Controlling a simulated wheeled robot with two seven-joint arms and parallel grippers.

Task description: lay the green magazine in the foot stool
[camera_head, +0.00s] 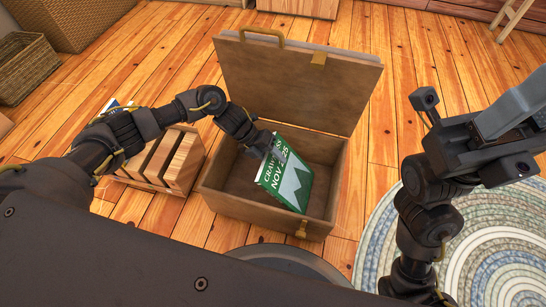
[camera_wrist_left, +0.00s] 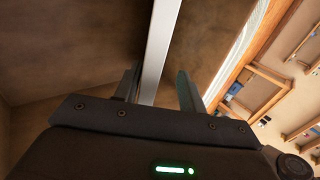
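The green magazine (camera_head: 288,178), with white cover lettering, is tilted on edge inside the open foot stool (camera_head: 228,203), near its front wall. My left gripper (camera_head: 268,147) reaches into the stool at the magazine's upper left edge. In the left wrist view, a pale strip, seemingly the magazine's edge (camera_wrist_left: 158,50), runs between the two fingers of my left gripper (camera_wrist_left: 160,92). It lies close to the left finger, with a gap to the right one, so the gripper looks open around it. My right gripper (camera_head: 515,108) is at the right edge; its fingertips are not clear.
The stool's lid (camera_head: 290,85) stands raised behind it. A slatted wooden rack (camera_head: 170,160) is close on the left. A round braided rug (camera_head: 480,240) lies at right, and wicker baskets (camera_head: 25,65) stand at the far left. Bare floor lies behind the stool.

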